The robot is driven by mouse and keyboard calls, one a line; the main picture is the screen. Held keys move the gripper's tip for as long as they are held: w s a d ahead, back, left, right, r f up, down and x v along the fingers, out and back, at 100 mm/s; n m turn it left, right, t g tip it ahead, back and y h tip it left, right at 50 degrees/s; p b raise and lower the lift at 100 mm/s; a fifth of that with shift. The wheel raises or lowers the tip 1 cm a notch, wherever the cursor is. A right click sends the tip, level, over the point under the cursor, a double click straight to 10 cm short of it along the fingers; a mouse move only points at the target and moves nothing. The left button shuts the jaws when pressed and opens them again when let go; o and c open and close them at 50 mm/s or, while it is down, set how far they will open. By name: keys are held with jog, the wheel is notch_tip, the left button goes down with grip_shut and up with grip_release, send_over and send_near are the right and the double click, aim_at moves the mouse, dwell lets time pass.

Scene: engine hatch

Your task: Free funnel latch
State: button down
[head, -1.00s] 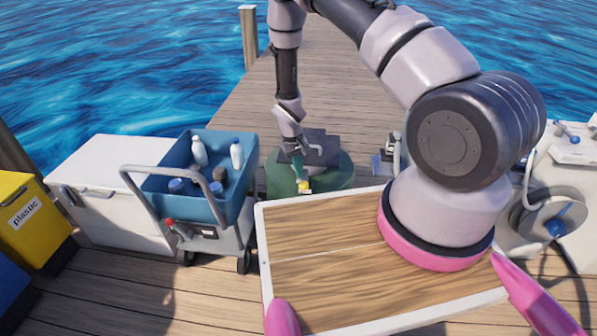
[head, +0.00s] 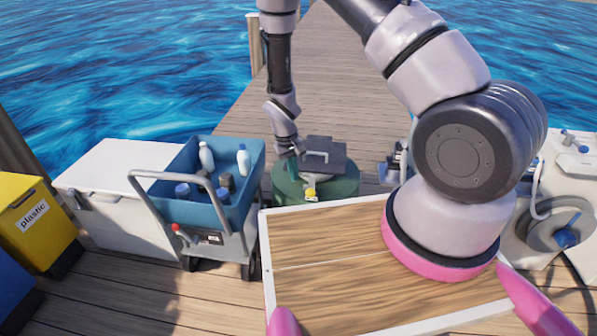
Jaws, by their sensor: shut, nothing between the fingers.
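A round green drum-like housing (head: 345,190) stands on the dock behind my wooden tray. A dark grey hatch block (head: 328,158) with a light handle-like bar (head: 316,154) sits on top of it. A small yellow part (head: 311,193) sits at the front of the housing, with a light piece just below it; it may be the latch, but it is too small to tell. No funnel can be made out. My gripper (head: 299,155) is shut and empty at the left side of the hatch block, above and left of the yellow part, apparently apart from it.
A grey cart (head: 217,234) with a blue bin (head: 200,211) of bottles stands left, beside a white cooler (head: 110,215). A yellow plastic bin (head: 25,212) is at far left. White equipment (head: 565,190) stands right. The dock behind the housing (head: 325,80) is clear.

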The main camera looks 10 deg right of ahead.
jog(key=shift+s+a+r, duration=0.25)
jog(key=shift+s, duration=0.3)
jog(key=shift+s+a+r, duration=0.2)
jog(key=shift+s+a, duration=0.05)
jog(key=shift+s, duration=0.25)
jog(key=w+d+r+m+t+y, duration=0.1)
jog(key=d+r+m+t, duration=0.15)
jog(key=r, duration=1.35)
jog(key=d+r+m+t+y, duration=0.15)
jog(key=d+r, duration=0.25)
jog(key=r, duration=1.3)
jog(key=s+d+r+m+t, duration=0.1)
jog(key=s+d+r, duration=0.1)
jog(key=s+r, duration=0.4)
jog(key=s+d+r+m+t, duration=0.1)
jog(key=s+d+r, duration=0.2)
jog(key=s+r, duration=0.2)
jog(key=s+d+r+m+t+y, duration=0.1)
jog(key=s+d+r, duration=0.1)
jog(key=s+r, duration=0.4)
jog(key=shift+s+d+r, duration=0.3)
jog(key=shift+r, duration=0.3)
